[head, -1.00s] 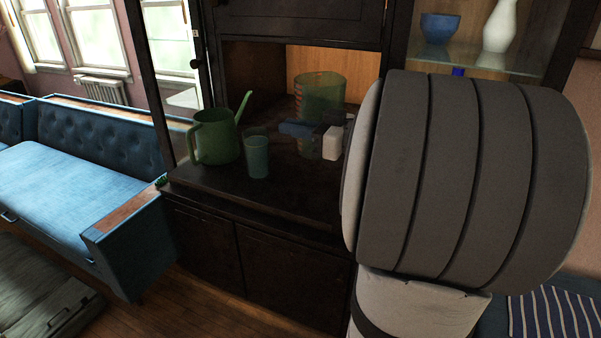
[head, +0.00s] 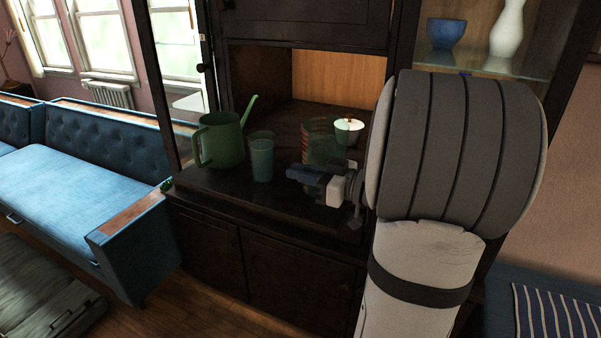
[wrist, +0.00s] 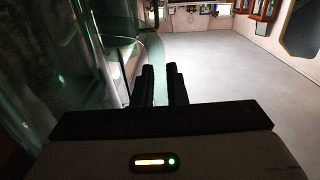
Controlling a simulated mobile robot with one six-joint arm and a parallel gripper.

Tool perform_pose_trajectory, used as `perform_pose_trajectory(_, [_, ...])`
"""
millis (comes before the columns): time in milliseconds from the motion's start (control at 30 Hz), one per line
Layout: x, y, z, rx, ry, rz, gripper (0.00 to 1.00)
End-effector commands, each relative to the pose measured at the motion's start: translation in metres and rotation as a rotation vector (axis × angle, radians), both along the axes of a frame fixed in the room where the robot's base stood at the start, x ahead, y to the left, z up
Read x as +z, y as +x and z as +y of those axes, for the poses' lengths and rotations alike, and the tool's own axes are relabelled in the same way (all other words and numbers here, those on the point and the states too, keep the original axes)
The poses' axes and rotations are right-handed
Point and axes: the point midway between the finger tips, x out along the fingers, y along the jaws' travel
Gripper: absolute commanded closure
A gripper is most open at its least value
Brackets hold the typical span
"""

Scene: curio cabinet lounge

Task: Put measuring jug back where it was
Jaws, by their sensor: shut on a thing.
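The measuring jug (head: 322,140) is a see-through green vessel in the cabinet's open niche, behind my gripper (head: 322,170) in the head view. It looks upright. Its base is hidden by my gripper, so I cannot tell whether it touches the shelf surface. In the wrist view the jug's clear wall (wrist: 75,60) fills the left side, and its handle (wrist: 156,52) runs down to the fingers. My gripper (wrist: 162,72) is shut on the handle there.
A green watering can (head: 221,142) and a green tumbler (head: 261,160) stand left of the jug on the dark cabinet top (head: 235,188). A white rounded object (head: 348,131) stands close behind on the right. A blue bowl (head: 446,33) and white vase (head: 507,28) are on the glass shelf above.

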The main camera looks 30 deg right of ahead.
Motion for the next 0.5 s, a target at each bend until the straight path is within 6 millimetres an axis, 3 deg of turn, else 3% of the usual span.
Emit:
perform_pose_trajectory(100, [-0.0035,0.0003,0.0001,0.0,0.0,-0.001,1.0])
perform_pose_trajectory(133, [-0.0033,0.0002,0.0002,0.001,0.0,0.0,0.85])
perform_pose_trajectory(367, [-0.0029,0.0002,0.0005,0.001,0.0,0.0,0.67])
perform_pose_trajectory(500, [-0.0029,0.0002,0.0006,0.001,0.0,0.0,0.66])
